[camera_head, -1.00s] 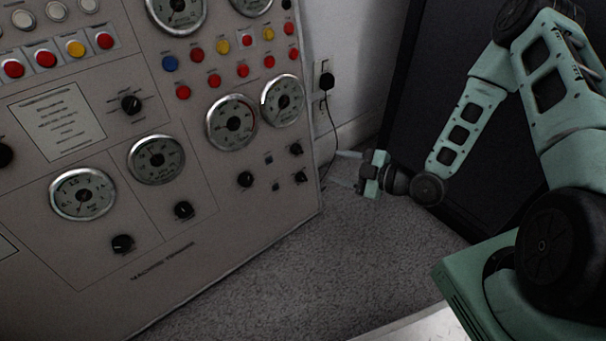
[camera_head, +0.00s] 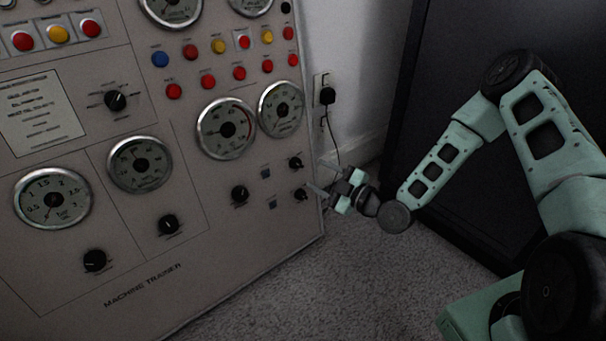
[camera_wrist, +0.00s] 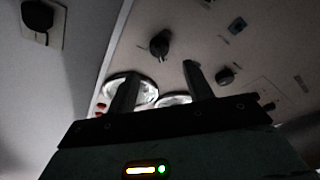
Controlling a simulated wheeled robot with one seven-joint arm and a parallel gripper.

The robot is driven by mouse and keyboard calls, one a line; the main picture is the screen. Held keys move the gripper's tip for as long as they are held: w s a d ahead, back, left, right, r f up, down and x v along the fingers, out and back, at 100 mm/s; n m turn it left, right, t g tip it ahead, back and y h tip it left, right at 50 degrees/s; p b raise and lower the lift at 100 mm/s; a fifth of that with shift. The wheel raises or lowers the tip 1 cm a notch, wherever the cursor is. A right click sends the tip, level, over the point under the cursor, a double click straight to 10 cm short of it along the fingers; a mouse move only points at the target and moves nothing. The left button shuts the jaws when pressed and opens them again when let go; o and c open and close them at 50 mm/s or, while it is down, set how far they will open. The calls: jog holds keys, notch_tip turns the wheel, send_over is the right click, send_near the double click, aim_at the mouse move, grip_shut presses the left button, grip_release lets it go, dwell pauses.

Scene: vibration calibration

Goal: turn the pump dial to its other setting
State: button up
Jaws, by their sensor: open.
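The grey machine trainer panel (camera_head: 230,260) carries several black rotary dials. Their labels are too small to read, so I cannot tell which is the pump dial. Two dials sit near the panel's right edge, an upper one (camera_head: 296,163) and a lower one (camera_head: 300,194). Others are a dial left of them (camera_head: 239,194), a lower middle dial (camera_head: 169,225) and a lower left dial (camera_head: 94,261). My gripper (camera_head: 322,180) is open and empty beside the right edge. In the wrist view, a dial (camera_wrist: 160,44) shows beyond and between its fingers (camera_wrist: 160,72), apparently apart from them.
Round gauges (camera_head: 226,129) and rows of coloured buttons (camera_head: 239,73) cover the panel's upper part. A wall outlet with a black plug (camera_head: 327,96) and hanging cord is behind my gripper. A dark upright surface (camera_head: 400,150) stands to the right. Grey carpet (camera_head: 380,270) is clear below.

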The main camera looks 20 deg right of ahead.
aim_at(299, 166)
jog(key=b+x, duration=0.2)
jog(key=x, duration=0.4)
jog(key=shift+w+a, duration=0.15)
jog(key=shift+w, duration=0.1)
jog(key=c, duration=1)
jog(key=shift+o, duration=0.2)
